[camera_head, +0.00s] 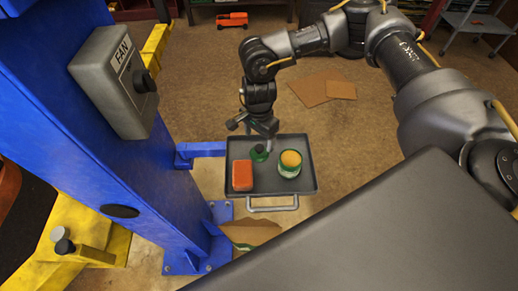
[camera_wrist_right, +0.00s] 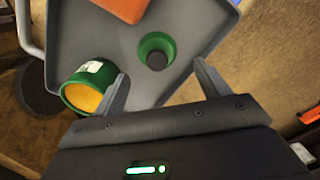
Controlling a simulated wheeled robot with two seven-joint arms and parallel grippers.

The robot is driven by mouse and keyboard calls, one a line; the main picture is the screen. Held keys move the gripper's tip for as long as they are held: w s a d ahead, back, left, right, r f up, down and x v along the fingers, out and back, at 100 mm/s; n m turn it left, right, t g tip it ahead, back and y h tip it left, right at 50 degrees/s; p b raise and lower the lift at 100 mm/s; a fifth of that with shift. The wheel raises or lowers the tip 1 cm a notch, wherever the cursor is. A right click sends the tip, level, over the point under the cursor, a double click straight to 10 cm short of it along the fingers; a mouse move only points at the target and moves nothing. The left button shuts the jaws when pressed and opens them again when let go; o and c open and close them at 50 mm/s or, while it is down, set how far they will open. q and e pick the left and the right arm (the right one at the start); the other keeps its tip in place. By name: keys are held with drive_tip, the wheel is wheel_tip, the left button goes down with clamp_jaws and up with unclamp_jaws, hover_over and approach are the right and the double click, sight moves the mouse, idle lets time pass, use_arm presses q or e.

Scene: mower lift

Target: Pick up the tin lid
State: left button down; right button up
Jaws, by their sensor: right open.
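The tin lid (camera_head: 259,155), a small green disc with a dark middle, lies on the grey tray (camera_head: 268,190). In the right wrist view the lid (camera_wrist_right: 168,42) lies ahead of and between the fingertips. The green tin (camera_head: 289,170), with a yellow-orange inside, stands to the right of the lid on the tray; in the wrist view the tin (camera_wrist_right: 75,95) is beside the left finger. My right gripper (camera_head: 267,142) is above the lid, open and empty; its spread fingers also show in the wrist view (camera_wrist_right: 161,74). The left gripper is out of view.
An orange block (camera_head: 242,175) lies left of the tin on the tray. A blue post (camera_head: 120,170) with a fan switch box (camera_head: 112,80) rises at the left, its bracket beside the tray. Cardboard pieces (camera_head: 320,88) lie on the floor behind.

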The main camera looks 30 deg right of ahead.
sight(260, 147)
drive_tip(key=shift+s+f+p, duration=0.3)
drive_tip(key=shift+f+p, duration=0.15)
drive_tip(key=shift+p, duration=0.45)
wheel_tip(260, 147, down, 4)
drive_tip(key=shift+r+p, duration=0.2)
drive_tip(key=shift+p, duration=0.7)
drive_tip(key=shift+f, duration=0.35)
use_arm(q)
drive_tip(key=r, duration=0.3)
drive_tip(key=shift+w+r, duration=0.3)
use_arm(e)
drive_tip(key=shift+c, duration=0.4)
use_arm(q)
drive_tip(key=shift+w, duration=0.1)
use_arm(e)
drive_tip(key=c, duration=1)
